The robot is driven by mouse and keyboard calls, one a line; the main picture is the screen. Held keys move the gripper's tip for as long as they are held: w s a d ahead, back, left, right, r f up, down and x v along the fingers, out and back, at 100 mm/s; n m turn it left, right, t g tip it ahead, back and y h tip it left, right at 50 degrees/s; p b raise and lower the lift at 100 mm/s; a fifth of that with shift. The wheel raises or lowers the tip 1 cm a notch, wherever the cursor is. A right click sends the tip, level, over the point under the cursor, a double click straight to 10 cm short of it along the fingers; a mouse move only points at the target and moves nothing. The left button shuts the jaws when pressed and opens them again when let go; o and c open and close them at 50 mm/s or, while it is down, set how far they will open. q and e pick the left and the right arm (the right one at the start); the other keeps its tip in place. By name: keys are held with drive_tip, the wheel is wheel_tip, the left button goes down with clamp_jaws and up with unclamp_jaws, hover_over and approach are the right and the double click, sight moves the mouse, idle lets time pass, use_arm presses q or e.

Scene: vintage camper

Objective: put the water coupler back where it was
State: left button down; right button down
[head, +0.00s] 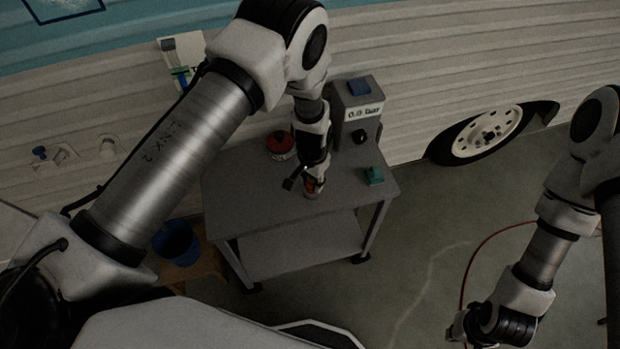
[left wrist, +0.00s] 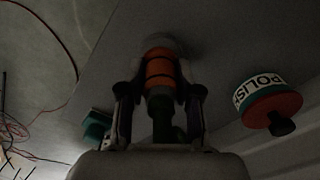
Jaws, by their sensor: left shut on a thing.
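In the left wrist view the coupler (left wrist: 160,68) sits between both fingers. My left gripper (head: 308,180) points down and is shut on it. I cannot tell whether the coupler touches the cart top (head: 245,200). My right gripper (head: 466,328) is low at the bottom right of the head view, away from the cart; its fingers are too unclear to read.
A red polish tin (head: 281,146) with a dark knob stands left of my left gripper. A grey box (head: 358,112) stands at the cart's back, and a green block (head: 374,175) lies at the right.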

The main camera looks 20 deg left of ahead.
use_arm(q)
drive_tip(key=shift+w+a+f, duration=0.15)
drive_tip(key=shift+f, duration=0.3)
drive_tip(key=c, duration=0.8)
unclamp_jaws()
drive_tip(key=shift+f, duration=0.1)
